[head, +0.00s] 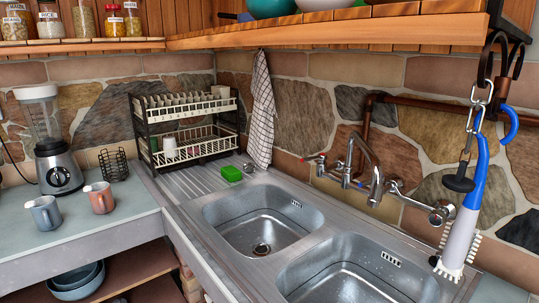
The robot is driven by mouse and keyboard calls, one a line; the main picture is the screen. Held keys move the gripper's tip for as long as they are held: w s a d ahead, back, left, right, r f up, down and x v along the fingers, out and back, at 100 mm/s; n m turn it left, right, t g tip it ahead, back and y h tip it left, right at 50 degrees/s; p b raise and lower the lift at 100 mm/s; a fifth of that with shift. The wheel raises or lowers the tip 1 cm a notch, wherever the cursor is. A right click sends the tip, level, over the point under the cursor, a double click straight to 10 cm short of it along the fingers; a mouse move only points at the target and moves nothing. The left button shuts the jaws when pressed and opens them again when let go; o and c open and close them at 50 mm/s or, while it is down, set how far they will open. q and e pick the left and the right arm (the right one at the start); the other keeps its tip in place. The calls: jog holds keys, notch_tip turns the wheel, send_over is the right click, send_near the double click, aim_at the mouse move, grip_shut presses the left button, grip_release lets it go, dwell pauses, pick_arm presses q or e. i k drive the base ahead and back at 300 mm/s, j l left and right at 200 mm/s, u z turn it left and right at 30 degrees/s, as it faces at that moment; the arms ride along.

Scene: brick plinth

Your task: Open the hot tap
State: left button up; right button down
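The chrome tap (374,158) is fixed to the stone wall behind the two sinks, with a tall curved spout. A small handle with a red mark (303,160) sticks out at its left end; red suggests the hot side. A blue mark (360,185) shows lower down, near the middle of the tap. A chrome fitting with a round end (440,213) reaches out at the right. I cannot make out whether water flows. Neither of my grippers is in view.
Two steel sinks (205,213) lie below the tap. A brush (463,225) and a plunger hang on hooks at the right, in front of the wall. A green sponge (231,173), dish rack (133,112) and two mugs (46,213) stand left. A wooden shelf (350,30) overhangs.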

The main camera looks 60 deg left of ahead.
aim_at(322, 157)
jog(key=u, duration=1.5)
jog(key=j+z, duration=0.3)
jog(key=z, duration=0.15)
jog(key=k, duration=0.05)
